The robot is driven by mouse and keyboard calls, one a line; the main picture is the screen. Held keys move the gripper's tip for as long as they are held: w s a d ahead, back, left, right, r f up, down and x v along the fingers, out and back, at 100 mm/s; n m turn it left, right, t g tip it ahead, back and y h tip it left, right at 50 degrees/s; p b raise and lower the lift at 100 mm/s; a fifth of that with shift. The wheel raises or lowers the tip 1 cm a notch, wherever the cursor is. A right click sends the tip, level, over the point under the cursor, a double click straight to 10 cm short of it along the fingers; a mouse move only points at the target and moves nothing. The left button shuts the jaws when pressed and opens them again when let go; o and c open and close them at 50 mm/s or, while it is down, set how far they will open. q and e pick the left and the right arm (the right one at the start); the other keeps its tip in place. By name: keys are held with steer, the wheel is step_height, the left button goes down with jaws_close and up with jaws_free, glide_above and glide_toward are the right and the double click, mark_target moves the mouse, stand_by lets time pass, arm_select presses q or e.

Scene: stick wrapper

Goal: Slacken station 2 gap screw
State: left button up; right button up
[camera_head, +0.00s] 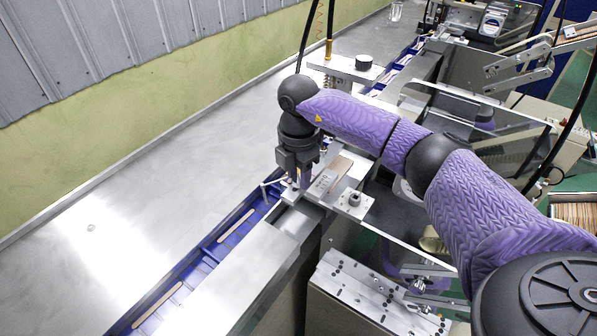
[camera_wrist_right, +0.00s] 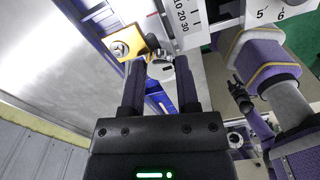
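My right gripper (camera_head: 299,183) points down over the metal bracket on the blue conveyor channel. In the right wrist view its two dark fingers (camera_wrist_right: 159,72) are apart. A small pale round part shows between and beyond the fingertips; I cannot tell whether they touch it. A yellow plate with a metal screw head (camera_wrist_right: 120,49) lies up and left of the fingers. A white scale plate (camera_wrist_right: 183,16) with numbers stands above them. I cannot tell which screw is the station 2 gap screw; no station label is readable. My left gripper is not clearly seen.
The blue channel (camera_head: 204,262) holds flat wooden sticks and runs diagonally. A black-topped knob (camera_head: 363,62) stands on a bracket farther back.

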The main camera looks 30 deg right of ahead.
jaws_close()
